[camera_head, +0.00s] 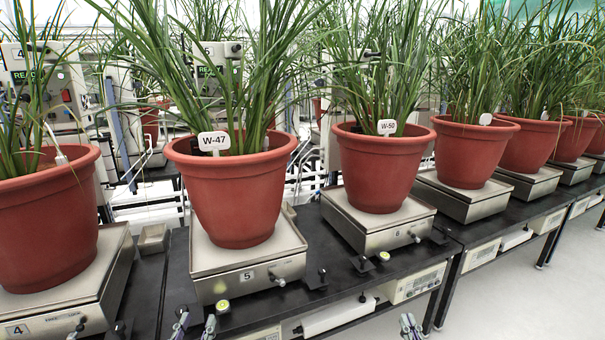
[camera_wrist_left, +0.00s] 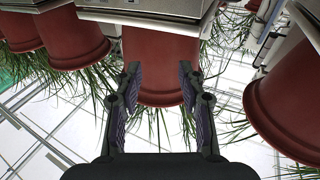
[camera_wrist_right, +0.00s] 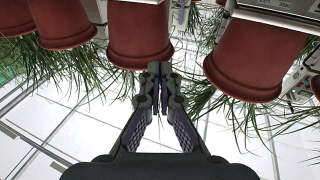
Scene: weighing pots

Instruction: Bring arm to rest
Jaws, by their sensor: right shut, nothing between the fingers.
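My left gripper (camera_head: 195,328) is at the bottom of the head view, in front of scale 5 (camera_head: 250,276), apart from it. In the left wrist view (camera_wrist_left: 159,72) its two fingers are spread, with a red pot (camera_wrist_left: 155,52) showing beyond the gap and nothing held. My right gripper (camera_head: 410,328) is at the bottom edge, in front of the bench, right of centre. In the right wrist view (camera_wrist_right: 157,68) its fingertips meet, with nothing between them and a pot (camera_wrist_right: 139,38) beyond. Most of both arms lies outside the head view.
Pot W-47 (camera_head: 233,196) stands on scale 5; pot W-50 (camera_head: 381,170) stands on scale 6 (camera_head: 385,229). Another pot (camera_head: 45,230) is on scale 4 (camera_head: 70,325). More potted plants line the black bench (camera_head: 340,272) to the right. The floor (camera_head: 520,292) at the lower right is clear.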

